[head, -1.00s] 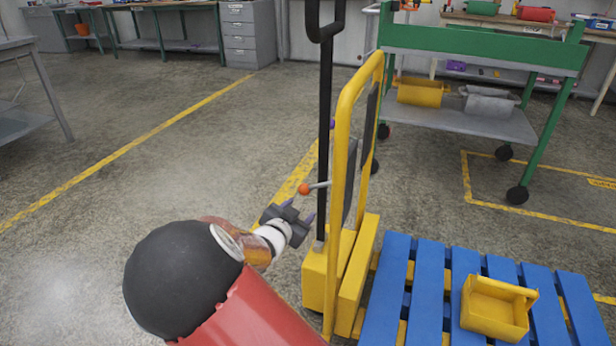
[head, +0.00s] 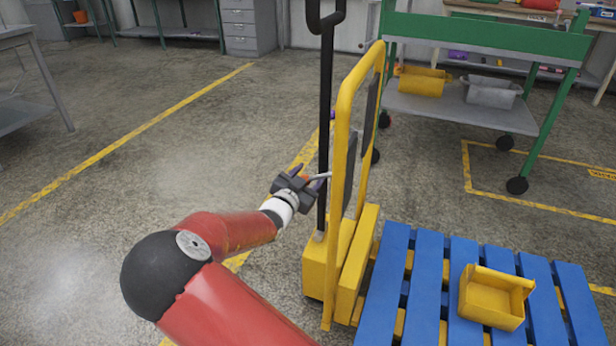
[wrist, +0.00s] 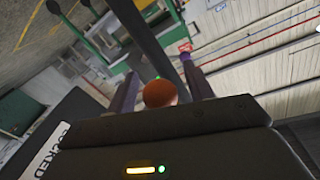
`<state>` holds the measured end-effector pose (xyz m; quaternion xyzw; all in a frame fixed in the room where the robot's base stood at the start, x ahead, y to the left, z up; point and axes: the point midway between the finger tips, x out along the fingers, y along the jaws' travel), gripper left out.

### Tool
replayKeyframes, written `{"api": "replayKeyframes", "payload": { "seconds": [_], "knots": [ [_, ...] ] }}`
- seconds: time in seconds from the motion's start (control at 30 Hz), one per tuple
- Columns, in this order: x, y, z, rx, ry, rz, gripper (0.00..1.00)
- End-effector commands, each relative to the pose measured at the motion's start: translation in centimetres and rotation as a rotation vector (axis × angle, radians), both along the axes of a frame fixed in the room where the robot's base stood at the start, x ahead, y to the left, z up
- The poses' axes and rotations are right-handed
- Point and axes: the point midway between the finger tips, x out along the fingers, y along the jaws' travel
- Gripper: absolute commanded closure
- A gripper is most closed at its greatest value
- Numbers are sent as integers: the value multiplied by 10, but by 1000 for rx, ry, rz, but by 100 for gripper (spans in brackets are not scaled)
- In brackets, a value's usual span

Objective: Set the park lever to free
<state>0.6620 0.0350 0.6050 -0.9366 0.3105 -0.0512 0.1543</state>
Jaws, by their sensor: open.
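The park lever is a thin grey rod (head: 320,176) sticking out to the left of the yellow pallet truck frame (head: 345,120). Its orange ball knob (wrist: 160,93) shows in the wrist view, between the two dark purple-grey fingers. In the head view my gripper (head: 303,181) hides the knob. My gripper is open, with a finger on either side of the knob; I cannot tell whether they touch it. In the wrist view a white label (wrist: 46,150) reading "LOCKED" lies at the lower left.
The truck's black handle (head: 326,110) stands upright close behind my gripper. A blue pallet (head: 427,280) bears a yellow bin (head: 492,300) at the right. A green-framed cart (head: 485,35) stands behind. The floor to the left is open.

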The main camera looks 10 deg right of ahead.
Motion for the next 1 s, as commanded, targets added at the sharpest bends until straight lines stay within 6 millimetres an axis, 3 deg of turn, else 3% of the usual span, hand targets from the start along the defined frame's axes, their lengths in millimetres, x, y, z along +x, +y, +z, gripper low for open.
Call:
{"api": "replayKeyframes", "payload": {
  "seconds": [0.2, 0.6, 1.0],
  "knots": [
    [0, 0, 0, 0, 0, 0, 51],
    [0, 0, 0, 0, 1, 0, 100],
    [2, 3, 5, 49, -28, 1, 100]
  ]
}}
